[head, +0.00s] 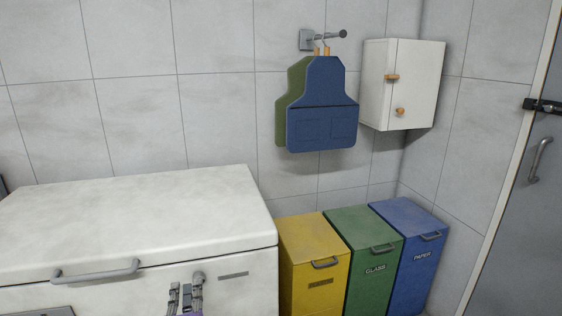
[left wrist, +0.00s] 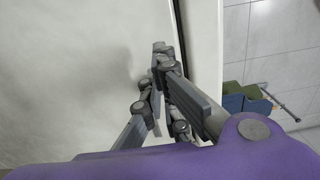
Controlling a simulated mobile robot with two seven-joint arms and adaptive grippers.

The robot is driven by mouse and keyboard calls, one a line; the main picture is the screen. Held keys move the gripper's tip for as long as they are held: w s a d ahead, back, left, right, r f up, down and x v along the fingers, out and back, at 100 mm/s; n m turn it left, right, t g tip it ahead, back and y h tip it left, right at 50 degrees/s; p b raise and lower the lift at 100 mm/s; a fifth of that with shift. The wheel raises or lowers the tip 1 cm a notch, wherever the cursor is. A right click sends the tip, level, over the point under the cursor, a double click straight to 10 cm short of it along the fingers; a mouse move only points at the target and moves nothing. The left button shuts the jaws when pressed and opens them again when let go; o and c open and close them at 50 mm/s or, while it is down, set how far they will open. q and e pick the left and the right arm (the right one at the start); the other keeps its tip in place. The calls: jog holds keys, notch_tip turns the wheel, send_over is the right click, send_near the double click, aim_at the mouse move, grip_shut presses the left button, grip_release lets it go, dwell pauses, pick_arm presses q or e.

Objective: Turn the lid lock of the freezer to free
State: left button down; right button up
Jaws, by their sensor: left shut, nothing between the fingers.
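The white chest freezer (head: 130,220) stands at the left of the head view with its lid down. A grey bar handle (head: 97,272) is on the lid's front edge. A small round grey part (head: 198,276), which looks like the lid lock, is on the front just below the lid seam. My left gripper (head: 186,291) is right at it, shut and empty, and covers part of it. Whether they touch, and which way the lock points, I cannot tell. In the left wrist view the gripper's fingers (left wrist: 163,62) are near the dark lid seam. My right gripper is not in view.
Yellow (head: 313,245), green (head: 365,238) and blue (head: 408,222) bins stand close to the freezer's right side. Aprons (head: 322,112) hang from a wall hook above them. A white cabinet (head: 415,80) is on the wall, and a grey door (head: 525,230) is at far right.

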pick_arm(q)
jog(key=shift+w+a, duration=0.2)
jog(key=shift+w, duration=0.5)
jog(key=shift+r, duration=0.1)
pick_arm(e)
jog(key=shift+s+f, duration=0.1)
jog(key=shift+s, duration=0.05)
pick_arm(q)
jog(key=shift+w, duration=0.1)
jog(key=shift+w+f, duration=0.1)
jog(key=shift+f, duration=0.2)
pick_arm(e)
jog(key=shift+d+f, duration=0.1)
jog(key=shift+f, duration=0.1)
pick_arm(q)
jog(key=shift+d+b, duration=0.3)
jog(key=shift+b, duration=0.05)
jog(key=shift+f, duration=0.25)
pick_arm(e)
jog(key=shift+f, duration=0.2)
